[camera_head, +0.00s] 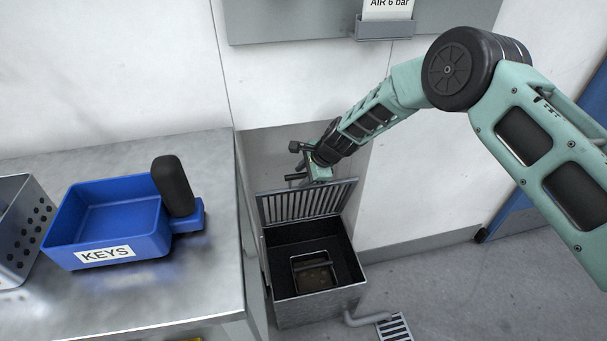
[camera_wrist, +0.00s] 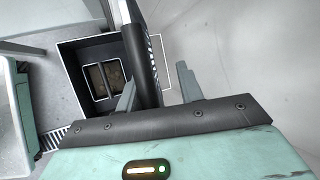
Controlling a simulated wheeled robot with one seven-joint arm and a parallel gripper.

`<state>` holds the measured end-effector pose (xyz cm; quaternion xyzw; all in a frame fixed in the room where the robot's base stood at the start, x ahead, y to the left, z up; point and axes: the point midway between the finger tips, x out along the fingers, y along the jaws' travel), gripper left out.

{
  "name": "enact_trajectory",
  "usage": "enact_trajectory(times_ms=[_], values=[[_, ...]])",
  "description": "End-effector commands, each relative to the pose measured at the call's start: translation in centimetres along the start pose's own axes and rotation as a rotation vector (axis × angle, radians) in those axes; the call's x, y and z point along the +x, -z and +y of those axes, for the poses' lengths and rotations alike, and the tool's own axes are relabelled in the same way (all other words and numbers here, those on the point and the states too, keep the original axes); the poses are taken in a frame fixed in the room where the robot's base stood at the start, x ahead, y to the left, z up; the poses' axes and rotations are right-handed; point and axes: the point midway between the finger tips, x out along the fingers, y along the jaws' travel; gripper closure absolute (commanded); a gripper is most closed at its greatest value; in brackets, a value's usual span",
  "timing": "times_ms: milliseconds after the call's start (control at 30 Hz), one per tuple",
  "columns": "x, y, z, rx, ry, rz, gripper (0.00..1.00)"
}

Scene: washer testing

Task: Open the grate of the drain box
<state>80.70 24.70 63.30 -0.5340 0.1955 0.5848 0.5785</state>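The drain box (camera_head: 318,307) is a dark metal box on the floor beside the bench, with its top open. Its slatted grate (camera_head: 306,205) stands raised, nearly upright, at the back of the box. My gripper (camera_head: 296,163) is just above the grate's upper edge. In the wrist view, my two fingers (camera_wrist: 156,88) are apart, with a dark bar of the grate (camera_wrist: 139,55) between them. The left finger is close to the bar, and a gap shows on the right; I cannot tell whether either touches. The open box also shows in the wrist view (camera_wrist: 72,68).
A metal bench (camera_head: 190,285) stands left of the box. It holds a blue KEYS tray (camera_head: 150,243), a black upright object (camera_head: 172,186) and a perforated metal bin (camera_head: 18,225). The wall is close behind. A pipe (camera_head: 368,319) runs to a floor drain (camera_head: 395,328). Floor to the right is clear.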

Motion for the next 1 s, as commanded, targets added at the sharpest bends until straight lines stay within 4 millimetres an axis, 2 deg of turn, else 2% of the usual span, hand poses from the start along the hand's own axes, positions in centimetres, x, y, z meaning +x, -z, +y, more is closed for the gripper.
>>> enact_trajectory(times_ms=[133, 267, 700, 900, 1000], values=[[-0.1, 0.3, 0.2, 0.002, -0.003, 0.003, 0.62], [-1.5, 0.2, 0.1, 0.003, -0.002, 0.003, 0.62], [-11.6, 0.0, -0.1, 0.000, 0.003, 0.001, 0.62], [-15.3, 0.0, -0.1, 0.000, 0.003, 0.002, 0.62], [-16.5, 0.0, 0.0, 0.000, 0.001, 0.000, 0.62]])
